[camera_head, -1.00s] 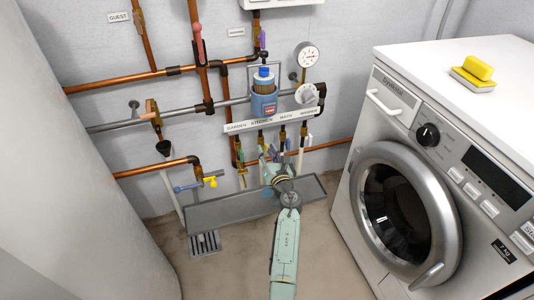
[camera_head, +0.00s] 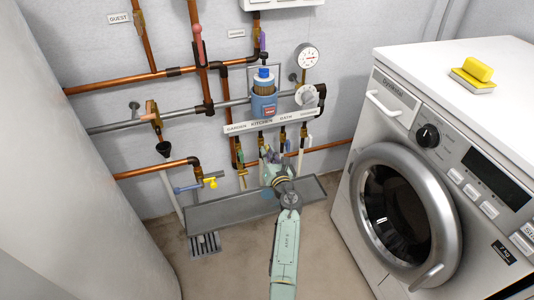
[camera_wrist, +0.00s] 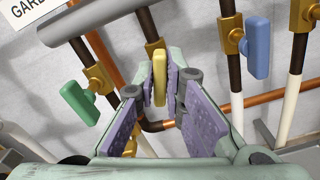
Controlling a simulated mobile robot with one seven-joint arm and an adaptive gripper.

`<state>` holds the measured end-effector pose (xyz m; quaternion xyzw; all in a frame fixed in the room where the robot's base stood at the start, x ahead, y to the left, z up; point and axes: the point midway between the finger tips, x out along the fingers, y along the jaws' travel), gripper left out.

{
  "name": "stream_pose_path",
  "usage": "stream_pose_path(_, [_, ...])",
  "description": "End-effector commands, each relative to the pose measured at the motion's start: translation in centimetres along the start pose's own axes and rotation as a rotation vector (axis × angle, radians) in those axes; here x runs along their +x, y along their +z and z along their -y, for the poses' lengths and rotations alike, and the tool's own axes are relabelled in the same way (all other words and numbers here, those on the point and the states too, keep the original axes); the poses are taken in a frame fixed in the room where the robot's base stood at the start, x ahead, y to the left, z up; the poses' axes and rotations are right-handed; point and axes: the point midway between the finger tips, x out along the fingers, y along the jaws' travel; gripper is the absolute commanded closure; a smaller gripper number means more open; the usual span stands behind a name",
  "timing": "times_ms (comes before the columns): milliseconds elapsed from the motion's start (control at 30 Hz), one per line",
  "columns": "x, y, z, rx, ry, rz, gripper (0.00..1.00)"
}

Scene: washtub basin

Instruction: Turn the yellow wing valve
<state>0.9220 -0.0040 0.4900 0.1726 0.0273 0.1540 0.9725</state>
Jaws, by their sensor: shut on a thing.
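The yellow wing valve's upright handle (camera_wrist: 159,77) stands between the two purple-padded fingers of my gripper (camera_wrist: 159,88) in the wrist view. My gripper is shut on this handle, with a pad on each side. In the head view my gripper (camera_head: 270,157) reaches up to the row of valves below the label strip, and it hides most of the yellow handle there. The handle sits below a brass body on a dark vertical pipe.
A green handle (camera_wrist: 79,102) is close on the left and a blue handle (camera_wrist: 257,47) on the right. A grey trough (camera_head: 225,211) lies below. Another yellow-handled tap (camera_head: 211,183) is farther left. The washing machine (camera_head: 400,200) stands at right.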

Motion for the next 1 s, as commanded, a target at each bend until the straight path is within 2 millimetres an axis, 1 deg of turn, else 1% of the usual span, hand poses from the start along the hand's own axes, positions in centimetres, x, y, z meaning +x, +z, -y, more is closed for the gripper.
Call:
stream_pose_path(167, [-0.01, 0.13, -0.02, 0.050, 0.000, -0.001, 1.00])
stream_pose_path(367, [-0.01, 0.26, 0.01, 0.177, -0.001, -0.002, 1.00])
stream_pose_path(1000, [-0.02, 0.13, 0.31, 0.775, -0.002, -0.001, 1.00])
